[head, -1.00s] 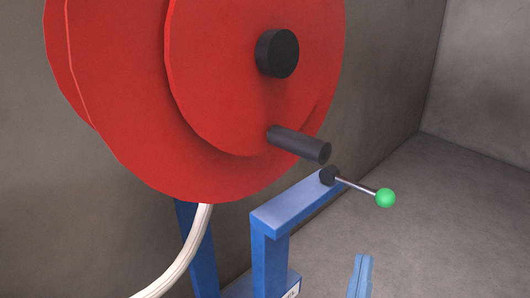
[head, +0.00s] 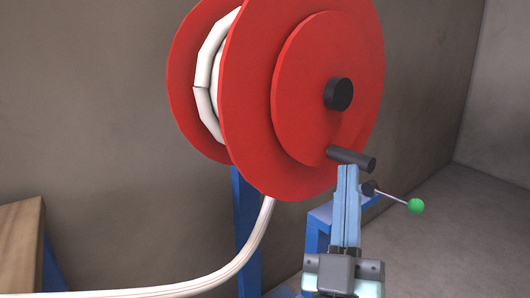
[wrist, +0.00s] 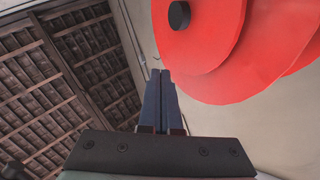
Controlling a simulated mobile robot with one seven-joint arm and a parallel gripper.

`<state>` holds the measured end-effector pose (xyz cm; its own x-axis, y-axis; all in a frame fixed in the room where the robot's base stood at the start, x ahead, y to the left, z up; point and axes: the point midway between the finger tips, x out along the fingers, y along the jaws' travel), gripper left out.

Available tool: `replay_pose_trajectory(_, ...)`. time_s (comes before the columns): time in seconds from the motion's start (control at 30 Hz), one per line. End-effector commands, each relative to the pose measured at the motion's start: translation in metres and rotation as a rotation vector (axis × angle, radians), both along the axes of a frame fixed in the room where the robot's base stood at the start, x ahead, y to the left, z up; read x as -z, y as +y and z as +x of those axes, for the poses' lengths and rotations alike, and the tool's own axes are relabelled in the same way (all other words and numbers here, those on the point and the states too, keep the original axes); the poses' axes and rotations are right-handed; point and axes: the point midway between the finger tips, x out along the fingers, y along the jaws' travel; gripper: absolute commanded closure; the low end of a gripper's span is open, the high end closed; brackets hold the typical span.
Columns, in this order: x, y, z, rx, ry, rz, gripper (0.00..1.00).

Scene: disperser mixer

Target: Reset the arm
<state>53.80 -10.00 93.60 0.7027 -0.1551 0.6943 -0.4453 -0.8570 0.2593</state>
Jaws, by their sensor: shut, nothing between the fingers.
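My gripper (head: 348,172) is in the lower right of the head view, pointing up, with its two blue fingers together and nothing between them. Its fingertips overlap the area just below the reel's black crank handle (head: 352,158); I cannot tell whether they touch it. In the wrist view the shut fingers (wrist: 160,74) point up the middle, with the red reel (wrist: 225,50) to their upper right. The red reel (head: 250,110) stands upright in the head view, with a white hose wound between its discs.
A white hose (head: 230,268) runs from the reel to the lower left. A blue stand (head: 246,225) holds the reel. A lever with a green knob (head: 416,206) sticks out to the right of my gripper. A wooden surface (head: 20,245) is at the left, and a wall is behind.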

Motion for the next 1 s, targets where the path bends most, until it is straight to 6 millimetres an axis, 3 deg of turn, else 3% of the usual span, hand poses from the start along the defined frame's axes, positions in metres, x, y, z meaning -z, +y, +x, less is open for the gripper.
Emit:
replay_pose_trajectory(0.03,-0.045,0.017,-0.007,-0.065,-0.030,0.019,1.00)
replay_pose_trajectory(0.1,-0.091,0.039,-0.018,-0.158,-0.048,0.060,1.00)
replay_pose_trajectory(0.3,-0.192,0.087,-0.072,-0.388,-0.079,0.185,1.00)
replay_pose_trajectory(0.4,-0.227,0.102,-0.106,-0.488,-0.093,0.252,1.00)
replay_pose_trajectory(1.0,-0.404,0.100,-0.098,-0.477,-0.073,0.254,1.00)
